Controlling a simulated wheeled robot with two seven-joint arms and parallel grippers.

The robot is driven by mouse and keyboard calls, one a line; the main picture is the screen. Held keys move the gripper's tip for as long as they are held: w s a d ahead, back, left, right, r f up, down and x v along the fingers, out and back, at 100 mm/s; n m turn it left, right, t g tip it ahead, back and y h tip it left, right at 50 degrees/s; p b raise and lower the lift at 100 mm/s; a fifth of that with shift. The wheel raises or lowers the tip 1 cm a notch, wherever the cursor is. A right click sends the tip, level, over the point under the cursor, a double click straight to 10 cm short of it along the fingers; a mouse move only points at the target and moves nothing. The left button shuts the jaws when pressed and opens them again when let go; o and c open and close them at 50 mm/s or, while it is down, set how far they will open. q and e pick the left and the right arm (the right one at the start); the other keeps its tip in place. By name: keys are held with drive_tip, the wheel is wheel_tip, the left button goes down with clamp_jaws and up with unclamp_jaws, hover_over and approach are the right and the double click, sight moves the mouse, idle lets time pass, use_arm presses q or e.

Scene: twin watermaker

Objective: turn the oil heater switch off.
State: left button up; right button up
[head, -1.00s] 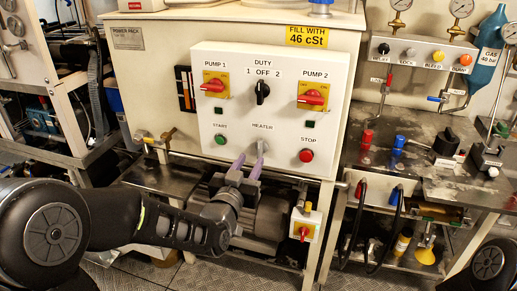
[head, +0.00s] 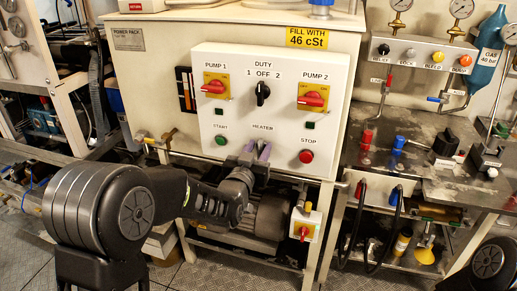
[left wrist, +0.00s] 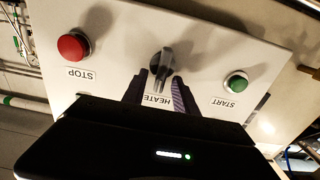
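The heater switch (left wrist: 163,60) is a dark grey rotary knob on the white panel (head: 225,60). It sits beside the HEATER label, between the green start button (head: 221,140) and the red stop button (head: 306,156). My left gripper (head: 256,151) is at the panel just under the label, where its fingers hide the knob in the head view. In the left wrist view, which is upside down, the open fingers (left wrist: 158,80) stand apart on either side of the knob's handle. Whether they touch it, I cannot tell. My right gripper is not in view.
Higher on the panel are the red pump 1 (head: 215,86) and pump 2 (head: 313,97) switches and the black duty knob (head: 262,93). A motor (head: 268,219) is under the cabinet. A bench (head: 435,185) stands right.

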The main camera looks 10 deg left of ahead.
use_arm(q)
clamp_jaws()
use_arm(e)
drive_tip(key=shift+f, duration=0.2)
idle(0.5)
